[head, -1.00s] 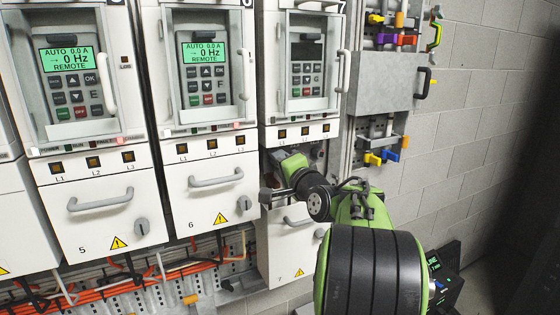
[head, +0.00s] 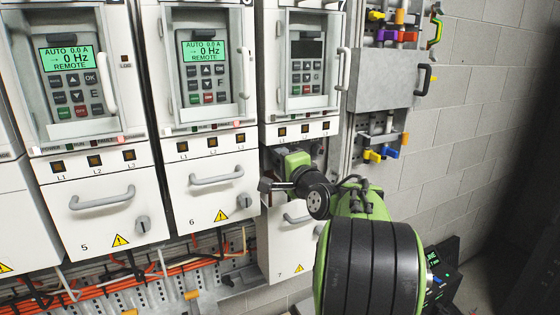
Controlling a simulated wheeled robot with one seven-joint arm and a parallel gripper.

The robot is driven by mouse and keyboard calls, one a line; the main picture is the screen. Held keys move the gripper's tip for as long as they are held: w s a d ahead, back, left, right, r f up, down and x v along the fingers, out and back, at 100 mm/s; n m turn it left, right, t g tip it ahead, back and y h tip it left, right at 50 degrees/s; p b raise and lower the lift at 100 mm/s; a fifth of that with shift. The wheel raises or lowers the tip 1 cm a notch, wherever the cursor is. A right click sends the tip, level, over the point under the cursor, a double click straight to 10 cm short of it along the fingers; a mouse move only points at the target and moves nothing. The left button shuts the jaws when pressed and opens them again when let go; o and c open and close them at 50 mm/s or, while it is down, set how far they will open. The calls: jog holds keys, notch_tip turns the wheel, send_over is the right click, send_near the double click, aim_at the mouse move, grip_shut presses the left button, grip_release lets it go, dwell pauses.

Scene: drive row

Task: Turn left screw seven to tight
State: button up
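Drive seven (head: 306,62) is the rightmost cabinet, with a dark display. Its lower cover (head: 290,245), marked 7, sits lower than the covers of its neighbours. An open bay (head: 318,150) shows between that cover and the strip of L1, L2, L3 lamps. My arm comes in from the lower right, and my green wrist (head: 297,161) is at the bay. My fingertips are hidden, so I cannot see whether they are open or shut. The left screw is not visible behind my wrist, and contact with it cannot be told.
Drives five (head: 92,201) and six (head: 213,185) stand to the left with covers on and displays lit. A grey box (head: 385,80) and coloured tools (head: 375,155) hang on the right. Orange cables (head: 100,280) run below. A block wall closes the right side.

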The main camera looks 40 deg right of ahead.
jog(key=o, duration=0.3)
jog(key=shift+s, duration=0.1)
jog(key=b+v, duration=0.4)
jog(key=v, duration=1.1)
jog(key=shift+s+a, duration=0.2)
jog(key=shift+s, duration=0.1)
